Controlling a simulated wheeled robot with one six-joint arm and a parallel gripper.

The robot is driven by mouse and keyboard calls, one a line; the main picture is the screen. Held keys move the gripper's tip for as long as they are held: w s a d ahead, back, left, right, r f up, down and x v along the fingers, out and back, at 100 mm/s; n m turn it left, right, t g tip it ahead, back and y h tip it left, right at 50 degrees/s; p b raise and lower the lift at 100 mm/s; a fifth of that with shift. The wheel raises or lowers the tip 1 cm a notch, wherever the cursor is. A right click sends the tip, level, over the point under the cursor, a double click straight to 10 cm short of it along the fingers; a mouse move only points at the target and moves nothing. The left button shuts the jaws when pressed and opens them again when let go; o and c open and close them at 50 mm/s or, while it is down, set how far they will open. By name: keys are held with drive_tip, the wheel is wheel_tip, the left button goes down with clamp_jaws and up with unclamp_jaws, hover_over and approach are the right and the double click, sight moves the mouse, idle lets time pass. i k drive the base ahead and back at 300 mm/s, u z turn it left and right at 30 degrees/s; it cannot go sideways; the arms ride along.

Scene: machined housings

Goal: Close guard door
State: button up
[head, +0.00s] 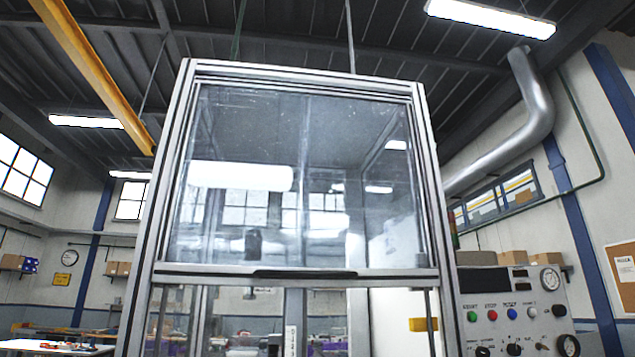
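The guard door (300,225) is a clear, scuffed panel in a metal frame, seen from below in the head view. It fills the upper part of the machine's aluminium frame (168,200). Its bottom rail has a long black handle (305,273). Below the rail, the machine's inside shows more clearly, with upright posts and a yellow part (422,324). The lower end of this front is cut off by the picture's bottom edge. My gripper is not in view.
A control panel (515,310) with coloured buttons, knobs and a gauge stands just right of the frame. A workbench (50,346) with small items is at the far lower left. A silver duct (535,100) and a yellow beam (95,70) are overhead.

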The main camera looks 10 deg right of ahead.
sight(164, 272)
drive_tip(key=k, duration=1.2)
drive_tip(key=u, duration=0.65)
drive_tip(key=i, duration=1.4)
drive_tip(key=z, duration=0.65)
